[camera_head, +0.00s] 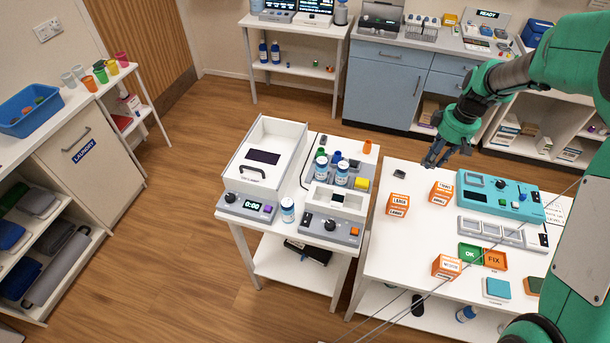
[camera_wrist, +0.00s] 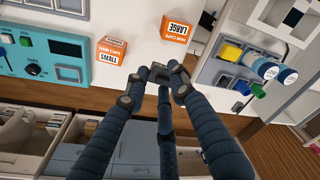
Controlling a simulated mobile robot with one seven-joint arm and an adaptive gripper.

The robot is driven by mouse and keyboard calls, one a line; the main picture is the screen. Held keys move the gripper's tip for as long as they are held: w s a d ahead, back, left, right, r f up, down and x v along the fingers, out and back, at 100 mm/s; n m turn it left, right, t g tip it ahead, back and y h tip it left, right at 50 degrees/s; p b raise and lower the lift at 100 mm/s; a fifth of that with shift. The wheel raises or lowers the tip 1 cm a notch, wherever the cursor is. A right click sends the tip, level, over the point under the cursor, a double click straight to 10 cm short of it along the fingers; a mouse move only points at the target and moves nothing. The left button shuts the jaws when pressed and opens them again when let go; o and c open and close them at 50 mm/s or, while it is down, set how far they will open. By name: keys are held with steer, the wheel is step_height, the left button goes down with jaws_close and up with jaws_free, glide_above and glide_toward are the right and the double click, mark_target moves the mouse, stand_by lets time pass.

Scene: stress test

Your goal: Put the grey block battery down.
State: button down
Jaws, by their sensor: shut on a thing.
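My gripper (camera_head: 433,161) hangs above the back edge of the white table on the right. In the wrist view its dark fingers (camera_wrist: 156,84) close on the grey block battery (camera_wrist: 160,72), a small dark block at the fingertips. The fingers cover part of it. In the head view I cannot make out the battery clearly against the dark fingers. The white table (camera_head: 418,180) lies below and in front of the gripper.
A small dark object (camera_head: 399,173) lies near the table's back left corner. Orange boxes (camera_head: 397,206) (camera_head: 441,194) (camera_head: 446,267), a teal device (camera_head: 500,196) and a grey tray (camera_head: 500,233) occupy the table. A crowded white side table (camera_head: 285,262) stands left, across a gap.

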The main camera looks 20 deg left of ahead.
steer(key=w+a+r+p, duration=0.1)
steer(key=w+a+p, duration=0.3)
steer(key=a, duration=1)
steer(key=w+a+p, duration=0.2)
steer(key=w+a, duration=0.3)
steer(key=a, duration=0.9)
steer(key=s+a+f+n+p, duration=0.1)
steer(key=s+a+p, duration=0.15)
steer(key=a, duration=1.15)
steer(key=s+a+f+p, duration=0.1)
steer(key=a+p, duration=0.2)
steer(key=a, duration=1)
steer(key=shift+s+a+f, duration=0.1)
steer(key=shift+a+f, duration=0.15)
steer(key=shift+f, duration=1)
steer(key=shift+s+a+f, duration=0.1)
steer(key=shift+a+f, duration=0.1)
steer(key=shift+f, duration=1.05)
steer(key=shift+f, duration=3.15)
steer(key=shift+f, duration=0.1)
